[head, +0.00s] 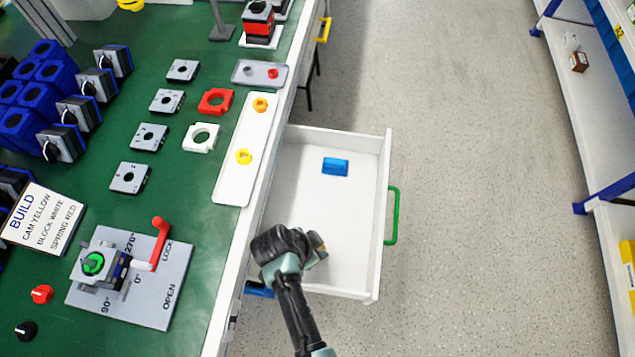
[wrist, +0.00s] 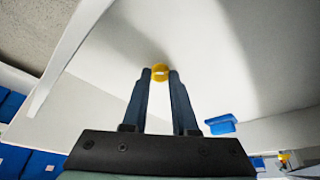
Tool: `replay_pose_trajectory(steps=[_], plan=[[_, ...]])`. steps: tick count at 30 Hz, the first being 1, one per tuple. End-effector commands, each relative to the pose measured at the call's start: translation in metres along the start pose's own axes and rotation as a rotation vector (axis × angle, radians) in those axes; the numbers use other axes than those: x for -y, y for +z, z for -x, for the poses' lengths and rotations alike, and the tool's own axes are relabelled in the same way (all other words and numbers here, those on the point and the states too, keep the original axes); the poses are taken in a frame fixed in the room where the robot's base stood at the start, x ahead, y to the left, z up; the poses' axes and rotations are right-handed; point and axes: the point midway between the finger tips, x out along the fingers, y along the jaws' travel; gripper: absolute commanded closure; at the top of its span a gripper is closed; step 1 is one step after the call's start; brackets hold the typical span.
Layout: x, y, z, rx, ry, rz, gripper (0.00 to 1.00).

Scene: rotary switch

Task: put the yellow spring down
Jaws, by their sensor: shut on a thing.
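The yellow spring (wrist: 160,69) shows as a small yellow ring between the fingertips of my gripper (wrist: 160,76) in the wrist view. My gripper is shut on it. In the head view my gripper (head: 316,246) is over the open white drawer (head: 345,265), toward its near end. Only a small yellowish patch of the spring shows there. I cannot tell how far the spring is above the drawer floor.
A blue block (head: 335,167) lies in the drawer's far part; the floor between is bare. The green handle (head: 393,215) is on the drawer's right.

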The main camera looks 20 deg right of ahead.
Motion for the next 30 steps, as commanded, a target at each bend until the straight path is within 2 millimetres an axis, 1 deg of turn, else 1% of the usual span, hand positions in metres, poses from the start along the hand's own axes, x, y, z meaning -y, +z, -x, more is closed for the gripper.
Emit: replay_pose_trajectory(steps=[8,11,12,16,17,25,28,30], plan=[[0.0,0.001,-0.002,0.0,0.0,0.0,1.0],[0.0,0.002,-0.005,0.0,0.0,0.0,1.0],[0.0,0.002,-0.004,0.0,0.0,0.0,0.68],[0.0,0.001,-0.004,0.0,0.0,0.0,0.45],[0.0,0.001,-0.004,0.0,0.0,0.0,0.43],[0.0,0.001,-0.003,0.0,0.0,0.0,0.43],[0.001,-0.001,0.004,-0.001,-0.002,0.0,0.43],[0.001,-0.001,0.013,-0.001,-0.003,0.0,0.43]])
